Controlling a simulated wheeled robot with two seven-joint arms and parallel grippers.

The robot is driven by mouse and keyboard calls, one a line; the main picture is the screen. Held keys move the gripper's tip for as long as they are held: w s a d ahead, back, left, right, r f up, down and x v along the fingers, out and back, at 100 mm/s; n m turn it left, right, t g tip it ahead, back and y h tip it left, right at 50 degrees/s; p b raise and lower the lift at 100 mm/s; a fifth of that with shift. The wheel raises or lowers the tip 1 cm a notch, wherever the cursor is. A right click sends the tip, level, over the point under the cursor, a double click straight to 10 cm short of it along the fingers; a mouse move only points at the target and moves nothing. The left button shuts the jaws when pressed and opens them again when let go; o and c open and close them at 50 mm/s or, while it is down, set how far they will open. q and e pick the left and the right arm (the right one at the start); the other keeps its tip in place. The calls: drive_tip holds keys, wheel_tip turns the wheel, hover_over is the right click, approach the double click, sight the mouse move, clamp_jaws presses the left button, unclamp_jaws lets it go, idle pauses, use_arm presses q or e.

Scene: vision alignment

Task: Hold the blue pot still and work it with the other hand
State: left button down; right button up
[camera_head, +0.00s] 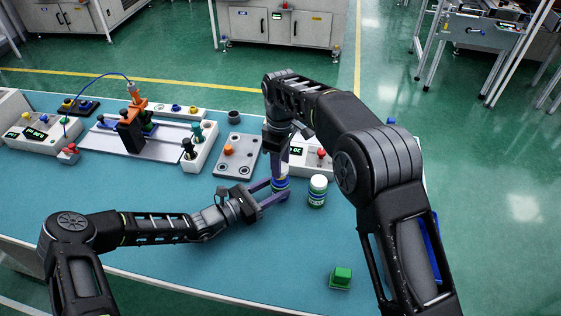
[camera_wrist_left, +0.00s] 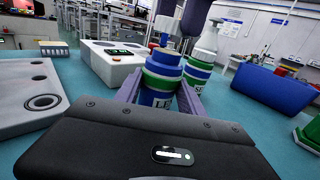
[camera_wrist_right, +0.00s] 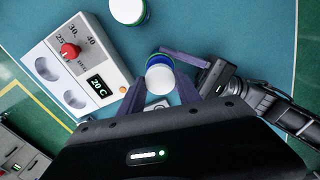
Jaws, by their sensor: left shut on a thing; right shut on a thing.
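The blue pot (camera_head: 281,184) stands on the teal table. In the left wrist view its blue body (camera_wrist_left: 155,98) has a white label and a green band. My left gripper (camera_head: 270,192) comes in from the left, level, and is shut around the pot's body. My right gripper (camera_head: 280,165) points down from above and is shut on the top of the same pot. In the right wrist view the pot's pale top (camera_wrist_right: 160,78) lies between the right fingers, with the left fingers around it lower down. The fingers partly hide the pot.
A second pot (camera_head: 317,190) with a white lid stands close to the right. A grey plate with an orange knob (camera_head: 229,150) and a white control box (camera_wrist_right: 85,62) are near. A green block (camera_head: 341,277) lies at the front right. The table's front middle is clear.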

drive_tip(key=shift+f, duration=0.1)
idle(0.3)
drive_tip(key=shift+f, duration=0.8)
drive_tip(key=shift+f, duration=0.55)
idle(0.4)
